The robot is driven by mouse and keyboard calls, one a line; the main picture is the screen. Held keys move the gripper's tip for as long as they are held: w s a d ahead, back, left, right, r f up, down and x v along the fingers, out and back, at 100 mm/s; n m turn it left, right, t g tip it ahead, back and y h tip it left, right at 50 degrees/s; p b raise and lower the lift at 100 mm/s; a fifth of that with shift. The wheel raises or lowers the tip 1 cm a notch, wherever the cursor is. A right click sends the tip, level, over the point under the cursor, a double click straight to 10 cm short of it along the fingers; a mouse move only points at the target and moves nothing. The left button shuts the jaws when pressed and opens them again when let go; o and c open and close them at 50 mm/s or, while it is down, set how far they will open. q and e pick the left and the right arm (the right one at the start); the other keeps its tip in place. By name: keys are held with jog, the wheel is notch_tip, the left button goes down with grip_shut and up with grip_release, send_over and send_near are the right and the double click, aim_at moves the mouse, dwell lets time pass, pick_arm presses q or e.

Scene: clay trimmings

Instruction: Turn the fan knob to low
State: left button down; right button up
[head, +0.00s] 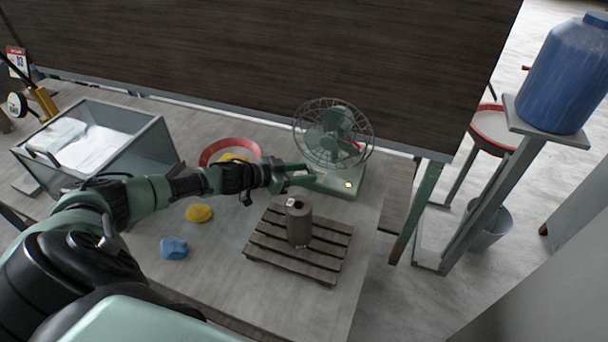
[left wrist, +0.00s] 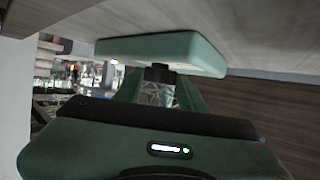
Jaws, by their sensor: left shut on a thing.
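The green fan (head: 335,125) stands at the right rear of the table, with a round wire guard and a flat green base (head: 330,186). My left gripper (head: 309,173) reaches in from the left and its fingertips are at the left side of the base. In the left wrist view the base (left wrist: 150,46) fills the upper middle, and a small dark knob (left wrist: 159,72) sits between the fingertips. The left gripper (left wrist: 160,82) is shut on this knob. I cannot read which setting the knob points to. The right gripper is not in view.
A wooden slatted rack (head: 268,246) with a brown cylinder (head: 299,225) stands in front of the fan. A red-rimmed round dish (head: 211,151) lies behind my arm. Yellow (head: 199,213) and blue (head: 174,248) lumps and a grey bin (head: 150,150) are on the left.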

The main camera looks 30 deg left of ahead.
pick_arm(q)
jog(key=shift+w+a+m+g+h+b, duration=0.15)
jog(key=shift+m+g+h+b, duration=0.3)
jog(key=shift+m+h+b, duration=0.25)
jog(key=shift+w+a+m+g+h+b, duration=0.1)
jog(key=shift+m+g+h+b, duration=0.35)
jog(key=shift+m+h+b, duration=0.25)
jog(key=c, duration=0.8)
grip_release()
jog(key=shift+c, duration=0.2)
jog(key=shift+s+a, duration=0.1)
jog(key=b+v, duration=0.1)
jog(key=v, duration=0.5)
jog(key=shift+s+a, duration=0.1)
jog(key=shift+a, duration=0.05)
jog(key=shift+s+a+r, duration=0.3)
jog(key=shift+s+r, duration=0.1)
jog(key=shift+s+f, duration=0.1)
